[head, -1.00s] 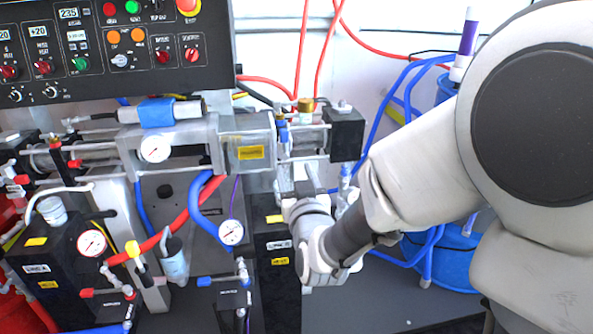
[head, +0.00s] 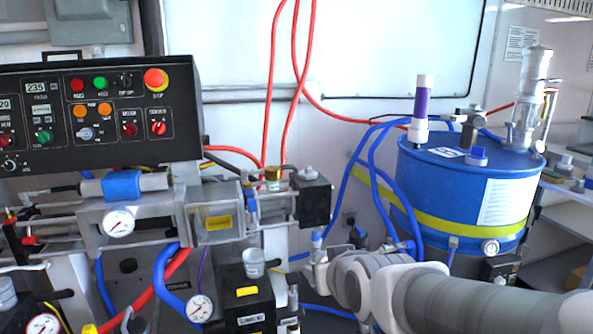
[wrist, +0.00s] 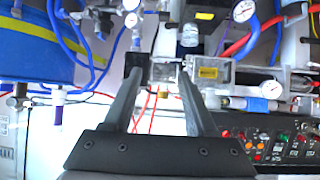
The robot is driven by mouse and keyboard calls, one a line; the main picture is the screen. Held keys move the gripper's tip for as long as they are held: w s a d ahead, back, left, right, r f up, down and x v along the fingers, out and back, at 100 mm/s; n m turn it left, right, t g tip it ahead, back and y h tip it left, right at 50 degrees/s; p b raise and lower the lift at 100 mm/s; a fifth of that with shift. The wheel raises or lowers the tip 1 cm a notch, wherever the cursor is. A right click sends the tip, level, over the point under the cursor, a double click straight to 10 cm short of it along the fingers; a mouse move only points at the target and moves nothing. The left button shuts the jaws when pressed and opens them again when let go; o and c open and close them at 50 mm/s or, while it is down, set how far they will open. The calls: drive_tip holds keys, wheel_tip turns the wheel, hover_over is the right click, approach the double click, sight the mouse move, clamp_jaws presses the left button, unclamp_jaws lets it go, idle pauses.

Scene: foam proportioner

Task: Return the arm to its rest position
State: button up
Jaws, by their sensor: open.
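My arm reaches in from the lower right of the head view, its wrist in front of the machine's right side. My gripper is hard to make out there, small and partly hidden by the wrist. In the wrist view my gripper (wrist: 159,73) is open, its two dark fingers apart with nothing held between them. The proportioner machine (head: 216,222) lies beyond the fingers, and its block with a yellow label also shows in the wrist view (wrist: 208,73). The wrist picture is turned over, with the control panel at the bottom right.
The control panel (head: 110,112) with knobs and a red stop button hangs at upper left. A blue drum (head: 455,190) with a yellow band stands at right, behind my arm. Blue hoses (head: 378,180) and red hoses (head: 270,90) run between. Pressure gauges (head: 200,308) sit low on the machine.

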drive_tip(key=s+d+m+g+h, duration=0.1)
drive_tip(key=s+d+g, duration=0.3)
drive_tip(key=s, duration=0.5)
drive_tip(key=s+d+m+g+h, duration=0.1)
drive_tip(key=s+d, duration=0.4)
drive_tip(key=s, duration=0.3)
wheel_tip(320, 180, up, 22)
drive_tip(key=p, duration=2.2)
drive_tip(key=shift+f, duration=0.2)
